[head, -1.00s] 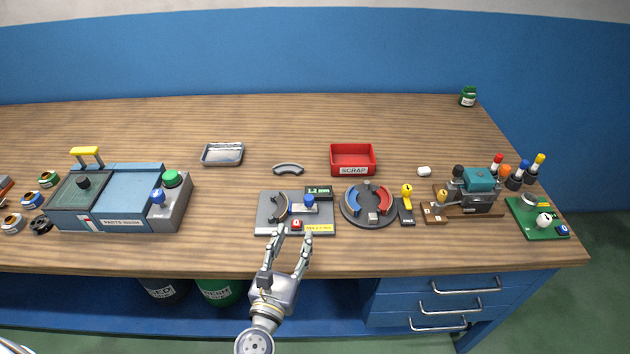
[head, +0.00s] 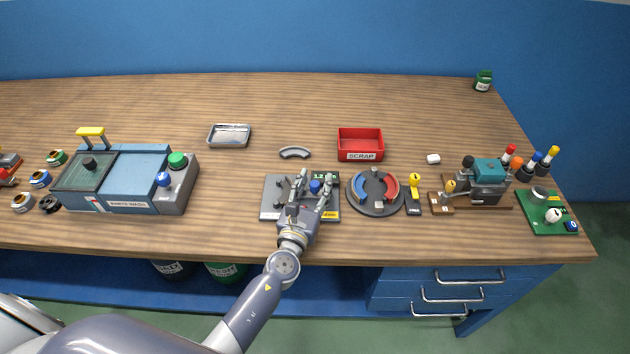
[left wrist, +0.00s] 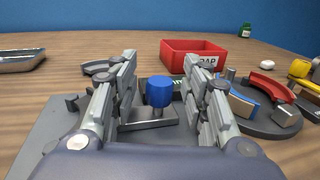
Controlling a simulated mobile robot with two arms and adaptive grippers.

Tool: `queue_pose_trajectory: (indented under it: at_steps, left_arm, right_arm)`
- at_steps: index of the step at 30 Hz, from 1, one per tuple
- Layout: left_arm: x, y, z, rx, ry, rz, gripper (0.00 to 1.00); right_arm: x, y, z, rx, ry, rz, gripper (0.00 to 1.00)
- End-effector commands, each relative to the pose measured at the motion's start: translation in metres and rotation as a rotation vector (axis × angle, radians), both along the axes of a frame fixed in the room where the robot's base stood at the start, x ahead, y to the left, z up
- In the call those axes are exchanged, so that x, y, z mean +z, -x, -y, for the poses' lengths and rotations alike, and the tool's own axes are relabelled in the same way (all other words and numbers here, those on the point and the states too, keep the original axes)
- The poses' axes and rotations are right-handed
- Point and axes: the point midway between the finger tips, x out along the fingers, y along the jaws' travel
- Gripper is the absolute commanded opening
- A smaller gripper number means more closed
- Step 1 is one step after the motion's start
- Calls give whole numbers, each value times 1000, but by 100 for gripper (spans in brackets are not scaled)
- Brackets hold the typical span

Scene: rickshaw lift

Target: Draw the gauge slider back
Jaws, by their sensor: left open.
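The gauge is a grey plate (head: 270,209) near the front middle of the bench. Its slider has a blue knob (head: 315,186) on a metal block, which also shows in the left wrist view (left wrist: 160,91). My left gripper (head: 314,180) is open over the plate. In the left wrist view its fingers (left wrist: 160,95) stand on either side of the blue knob, with gaps on both sides. The gripper hides the plate's front buttons and most of its display in the head view. My right gripper is not in view.
A round plate with red and blue segments (head: 376,209) stands close to the right of the gauge. A red scrap bin (head: 360,155) and a curved grey piece (head: 294,152) lie behind. The blue parts-wash unit (head: 138,188) stands left.

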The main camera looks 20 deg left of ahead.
Motion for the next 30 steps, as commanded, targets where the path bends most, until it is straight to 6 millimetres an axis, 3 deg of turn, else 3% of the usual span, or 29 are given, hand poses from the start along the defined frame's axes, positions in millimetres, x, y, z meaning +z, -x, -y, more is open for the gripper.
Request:
queue_pose_trajectory:
  at_steps: [11, 15, 17, 23, 30]
  left_arm:
    - [0, -7, 0, 0, 1, 0, 42]
    - [0, -7, 0, 0, 1, 0, 11]
    - [0, -7, 0, 0, 1, 0, 0]
    - [0, -7, 3, 0, 2, 0, 0]
    - [0, -17, 38, -4, 4, 0, 0]
  right_arm:
    - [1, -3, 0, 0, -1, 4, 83]
    - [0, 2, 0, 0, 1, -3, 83]
    - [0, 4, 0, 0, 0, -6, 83]
    - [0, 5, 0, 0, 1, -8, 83]
    - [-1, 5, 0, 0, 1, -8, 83]
